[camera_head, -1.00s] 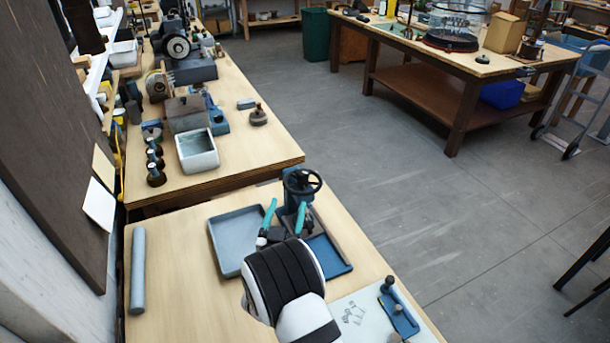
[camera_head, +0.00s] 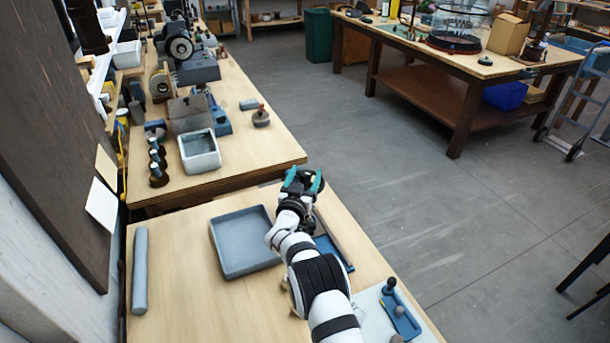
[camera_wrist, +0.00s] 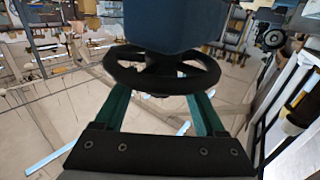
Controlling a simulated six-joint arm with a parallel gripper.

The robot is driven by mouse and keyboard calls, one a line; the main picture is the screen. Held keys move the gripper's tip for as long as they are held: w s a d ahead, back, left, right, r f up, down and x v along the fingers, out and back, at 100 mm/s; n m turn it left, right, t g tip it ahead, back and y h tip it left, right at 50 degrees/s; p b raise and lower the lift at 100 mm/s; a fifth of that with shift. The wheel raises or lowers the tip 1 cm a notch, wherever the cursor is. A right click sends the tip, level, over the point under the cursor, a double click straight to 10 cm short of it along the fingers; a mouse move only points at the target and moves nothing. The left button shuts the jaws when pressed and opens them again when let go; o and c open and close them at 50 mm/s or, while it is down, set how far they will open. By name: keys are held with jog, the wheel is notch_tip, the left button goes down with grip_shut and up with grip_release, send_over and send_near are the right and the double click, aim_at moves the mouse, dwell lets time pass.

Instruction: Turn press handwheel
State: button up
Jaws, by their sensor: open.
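The press handwheel is a dark ring with spokes (camera_wrist: 160,84), in the middle of the wrist view, against the blue press body (camera_wrist: 175,22). My gripper (camera_wrist: 158,94) is open, with one teal finger on the left and one on the right. The fingers reach up to the near rim of the wheel, and their tips are hidden at the rim. I cannot tell whether they touch it. In the head view my gripper (camera_head: 304,181) is at the press and covers most of the wheel and press.
A grey tray (camera_head: 245,243) lies left of my arm, and a blue tray (camera_head: 333,253) is partly hidden behind it. A grey cylinder (camera_head: 140,270) lies at the left edge. A bench with a white bin (camera_head: 200,152) stands behind. Open floor is to the right.

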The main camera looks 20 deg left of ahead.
jog(key=shift+c, duration=0.2)
grip_shut()
jog(key=shift+y, duration=0.3)
jog(key=n+g+y, duration=0.1)
jog(key=n+y, duration=0.1)
jog(key=y, duration=0.1)
jog(key=n+g+y, duration=0.1)
jog(key=n+y, duration=0.1)
jog(key=y, duration=0.1)
jog(key=shift+d+n, duration=0.15)
jog(key=shift+n, duration=0.15)
jog(key=shift+n+g+y, duration=2.2)
jog(key=shift+g+y, duration=0.3)
jog(key=shift+y, duration=0.1)
